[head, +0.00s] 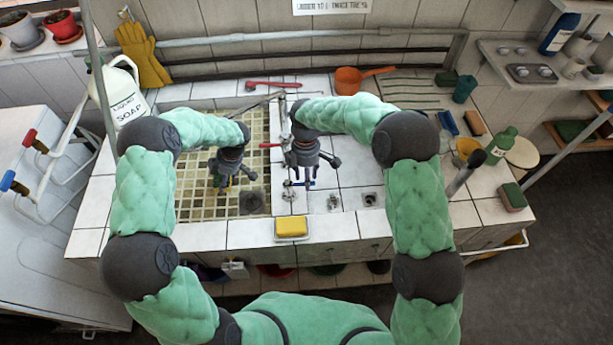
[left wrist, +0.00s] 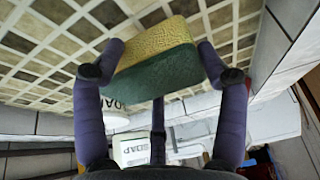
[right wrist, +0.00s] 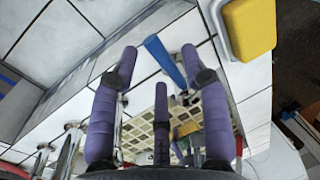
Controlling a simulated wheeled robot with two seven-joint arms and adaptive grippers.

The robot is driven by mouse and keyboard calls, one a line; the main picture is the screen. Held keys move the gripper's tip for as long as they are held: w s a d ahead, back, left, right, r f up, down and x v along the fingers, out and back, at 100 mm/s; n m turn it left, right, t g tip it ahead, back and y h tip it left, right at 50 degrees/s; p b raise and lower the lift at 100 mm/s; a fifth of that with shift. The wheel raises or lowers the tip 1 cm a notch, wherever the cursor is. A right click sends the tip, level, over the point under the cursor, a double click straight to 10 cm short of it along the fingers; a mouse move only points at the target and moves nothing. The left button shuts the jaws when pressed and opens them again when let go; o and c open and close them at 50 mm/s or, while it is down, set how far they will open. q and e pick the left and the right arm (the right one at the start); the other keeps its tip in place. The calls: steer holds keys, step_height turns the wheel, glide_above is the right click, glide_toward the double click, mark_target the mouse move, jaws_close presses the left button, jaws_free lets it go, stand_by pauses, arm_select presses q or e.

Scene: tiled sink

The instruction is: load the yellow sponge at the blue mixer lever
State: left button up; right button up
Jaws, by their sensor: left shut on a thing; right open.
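A plain yellow sponge (head: 291,226) lies in a white dish on the front rim of the sink; it shows at the top right of the right wrist view (right wrist: 252,26). My left gripper (head: 222,183) is over the tiled basin, shut on a yellow-and-green sponge (left wrist: 152,75). My right gripper (head: 304,181) is open and empty, behind and slightly right of the yellow sponge. The blue mixer lever (right wrist: 165,61) lies between its fingers in the right wrist view; I cannot tell whether they touch. In the head view the blue lever (head: 289,183) is small.
A red lever (head: 268,145) is behind. The tiled basin (head: 190,200) fills the left side; white tiled counter is on the right. A soap jug (head: 122,92) stands at the back left.

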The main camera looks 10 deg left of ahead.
steer(key=shift+s+f, duration=0.1)
steer(key=shift+f, duration=0.1)
jaws_close()
steer(key=shift+s+d+m+y, duration=0.15)
steer(key=shift+s+m, duration=0.25)
steer(key=shift+m, duration=0.5)
steer(key=shift+s+d+m+y, duration=0.1)
steer(key=shift+s+m+y, duration=0.25)
steer(key=shift+m, duration=0.55)
jaws_free()
